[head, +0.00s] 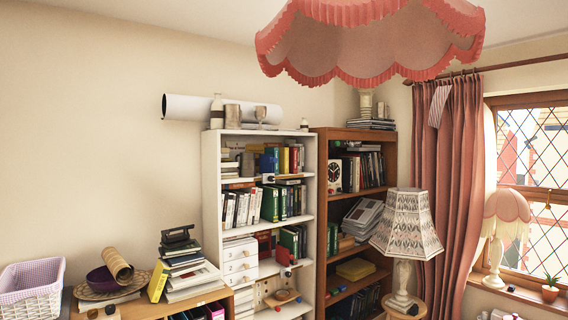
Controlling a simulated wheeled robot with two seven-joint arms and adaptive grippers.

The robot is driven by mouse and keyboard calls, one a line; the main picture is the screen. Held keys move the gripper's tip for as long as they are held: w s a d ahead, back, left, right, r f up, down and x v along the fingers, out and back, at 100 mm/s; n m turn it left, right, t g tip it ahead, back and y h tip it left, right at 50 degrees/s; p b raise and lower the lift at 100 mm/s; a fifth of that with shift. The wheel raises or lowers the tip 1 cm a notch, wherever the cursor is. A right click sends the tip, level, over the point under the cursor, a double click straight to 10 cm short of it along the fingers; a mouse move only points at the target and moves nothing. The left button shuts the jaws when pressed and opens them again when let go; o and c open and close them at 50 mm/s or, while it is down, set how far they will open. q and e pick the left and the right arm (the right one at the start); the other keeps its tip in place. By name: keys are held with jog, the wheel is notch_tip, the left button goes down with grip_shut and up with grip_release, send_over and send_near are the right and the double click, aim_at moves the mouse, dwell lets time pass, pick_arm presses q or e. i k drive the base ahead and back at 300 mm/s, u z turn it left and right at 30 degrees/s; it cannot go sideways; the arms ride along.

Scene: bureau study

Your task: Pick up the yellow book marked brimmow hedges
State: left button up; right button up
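A yellow book (157,281) leans upright against a stack of books (184,265) on the low wooden cabinet at lower left. Another yellow book or block (355,269) lies flat on a lower shelf of the brown bookcase. A yellow spine (284,160) stands among books on an upper shelf of the white bookcase. All are too small to read, so I cannot tell which is marked brimmow hedges. Neither of my grippers is in view.
A white bookcase (212,190) and a brown bookcase (321,205) stand behind. A patterned lamp (405,225) stands before the brown one. A pink lampshade (370,45) hangs overhead.

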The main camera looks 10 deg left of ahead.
aim_at(283, 151)
jog(key=z, duration=0.2)
jog(key=i, duration=0.4)
jog(key=z, duration=0.55)
jog(key=i, duration=2.2)
jog(key=u, duration=1.6)
jog(key=i, duration=0.65)
jog(key=u, duration=0.6)
